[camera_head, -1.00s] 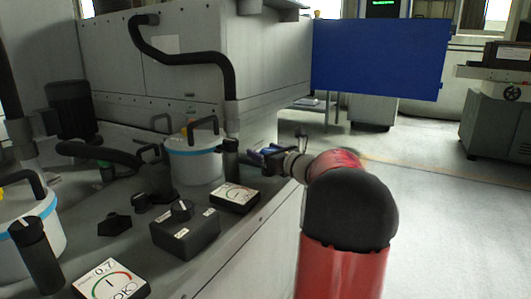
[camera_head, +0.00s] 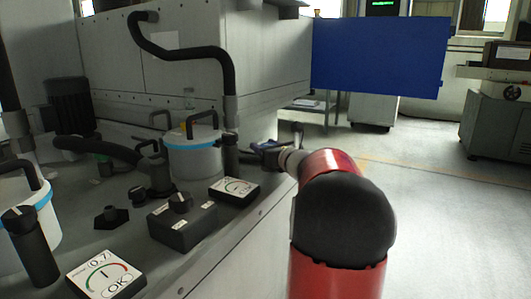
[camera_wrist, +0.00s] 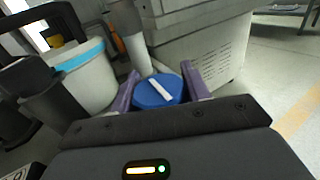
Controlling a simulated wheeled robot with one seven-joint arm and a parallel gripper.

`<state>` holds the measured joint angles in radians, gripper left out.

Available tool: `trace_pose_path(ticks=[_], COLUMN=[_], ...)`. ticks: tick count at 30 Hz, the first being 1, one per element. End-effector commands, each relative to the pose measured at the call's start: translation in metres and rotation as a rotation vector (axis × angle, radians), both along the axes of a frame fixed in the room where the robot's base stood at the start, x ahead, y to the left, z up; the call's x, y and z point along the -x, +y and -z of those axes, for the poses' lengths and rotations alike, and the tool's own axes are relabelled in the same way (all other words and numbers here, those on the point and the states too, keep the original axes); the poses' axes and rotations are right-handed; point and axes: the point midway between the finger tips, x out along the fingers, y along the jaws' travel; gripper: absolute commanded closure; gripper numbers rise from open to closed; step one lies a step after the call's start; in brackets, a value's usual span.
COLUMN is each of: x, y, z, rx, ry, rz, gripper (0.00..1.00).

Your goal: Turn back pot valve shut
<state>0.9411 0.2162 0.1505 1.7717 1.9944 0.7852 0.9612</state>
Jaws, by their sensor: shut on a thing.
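The back pot (camera_head: 193,160) is white with a blue band and a black handle, and stands at the left in the wrist view (camera_wrist: 88,82). A round blue valve knob (camera_wrist: 158,94) with a white bar on top sits between the two purple fingers of my gripper (camera_wrist: 160,88). The white bar lies slanted, from upper left to lower right. My gripper is shut on the blue knob. In the head view my gripper (camera_head: 265,146) is right of the back pot; the knob there is small and mostly hidden.
An OK gauge (camera_head: 235,188) lies in front of the back pot. A black control box (camera_head: 183,226), a second pot (camera_head: 28,220) and another gauge (camera_head: 105,276) stand nearer on the bench. A black hose (camera_head: 190,52) arches above. Open floor lies to the right.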

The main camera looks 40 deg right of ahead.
Motion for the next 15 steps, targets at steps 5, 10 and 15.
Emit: trace_pose_path(ticks=[5, 10, 15], x=[0.0001, 0.0002, 0.0002], y=[-0.0002, -0.0002, -0.0002], z=[-0.0002, -0.0002, -0.0001], rx=[-0.001, -0.001, -0.001], ry=[0.002, 0.002, 0.002], rz=[0.003, 0.002, 0.002], gripper=[0.76, 0.42, 0.31])
